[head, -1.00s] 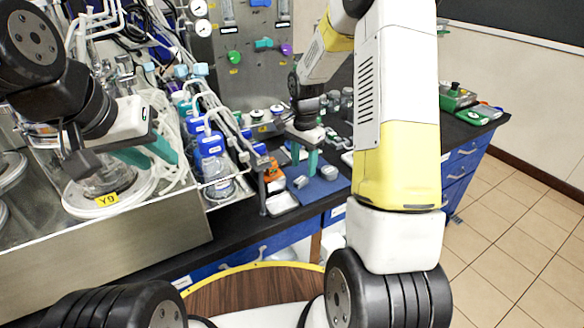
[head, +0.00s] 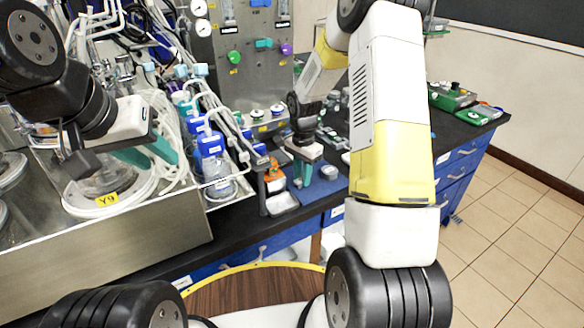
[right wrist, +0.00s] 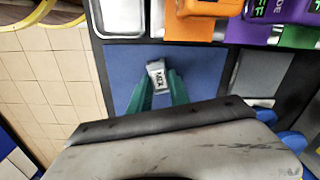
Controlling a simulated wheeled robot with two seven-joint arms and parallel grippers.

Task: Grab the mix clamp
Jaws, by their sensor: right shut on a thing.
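The mix clamp (right wrist: 157,76) is a small grey piece with a dark label in the right wrist view. My right gripper (right wrist: 157,90) has its teal fingers on either side of it and is shut on it, over the blue mat (right wrist: 200,65). In the head view my right gripper (head: 303,172) points down at the mat (head: 322,190), and its fingers hide the clamp. My left gripper (head: 150,158) is at the left by the round vessel labelled Y9, with its teal fingers apart.
Another small grey piece (head: 329,172) lies on the mat to the right of my right gripper. Blue-capped bottles (head: 212,150) and tubing stand further left. Green boxes (head: 452,97) are at the far right.

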